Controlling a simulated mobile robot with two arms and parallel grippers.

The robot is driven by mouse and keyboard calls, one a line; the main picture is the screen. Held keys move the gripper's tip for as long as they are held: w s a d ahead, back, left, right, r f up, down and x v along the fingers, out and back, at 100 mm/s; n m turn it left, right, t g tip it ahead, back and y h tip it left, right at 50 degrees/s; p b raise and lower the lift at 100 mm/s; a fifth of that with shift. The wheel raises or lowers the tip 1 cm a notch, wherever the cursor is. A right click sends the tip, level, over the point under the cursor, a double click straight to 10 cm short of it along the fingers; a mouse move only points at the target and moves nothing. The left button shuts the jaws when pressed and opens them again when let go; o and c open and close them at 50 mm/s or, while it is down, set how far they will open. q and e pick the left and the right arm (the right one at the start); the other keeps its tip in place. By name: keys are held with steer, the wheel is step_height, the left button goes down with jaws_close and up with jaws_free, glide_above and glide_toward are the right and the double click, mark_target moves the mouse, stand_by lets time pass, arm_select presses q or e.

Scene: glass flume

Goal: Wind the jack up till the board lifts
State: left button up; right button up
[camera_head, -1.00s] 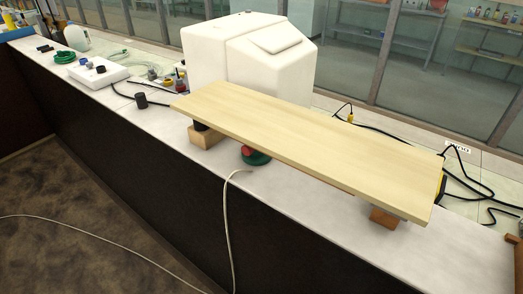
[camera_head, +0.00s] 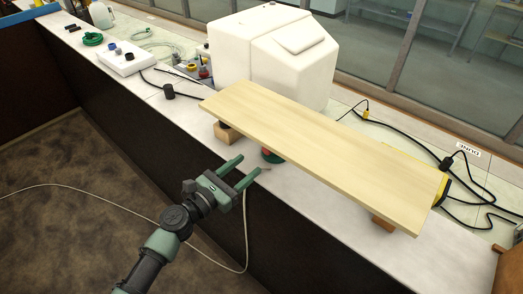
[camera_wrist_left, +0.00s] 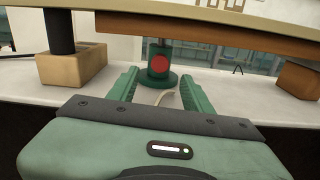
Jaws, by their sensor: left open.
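The pale wooden board (camera_head: 330,150) lies above the bench on supports. Under its near edge is the jack, with a green base (camera_head: 270,157) mostly hidden by the board. In the left wrist view the jack shows a red round knob (camera_wrist_left: 159,65) facing me, a dark post and a round green foot. Its top meets or nearly meets a brown beam (camera_wrist_left: 200,28) under the board; I cannot tell if they touch. My left gripper (camera_head: 249,165) is open and empty at the bench's front edge, its fingers pointing at the jack, short of the knob. My right gripper is not in view.
Wooden blocks (camera_head: 226,133) (camera_head: 382,223) stand under the board's two ends; a dark cylinder tops the left one. A white tank (camera_head: 275,55) stands behind. Black cables (camera_head: 430,150) lie at the back right. A pale hose (camera_head: 246,225) hangs over the bench front.

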mark_target(266, 151)
arm_select(q)
steer(key=x, duration=0.7)
steer(key=shift+w+d+p, duration=0.15)
steer(key=shift+p, duration=0.2)
jaws_close()
steer(key=shift+f+m, duration=0.1)
steer(key=shift+m, duration=0.2)
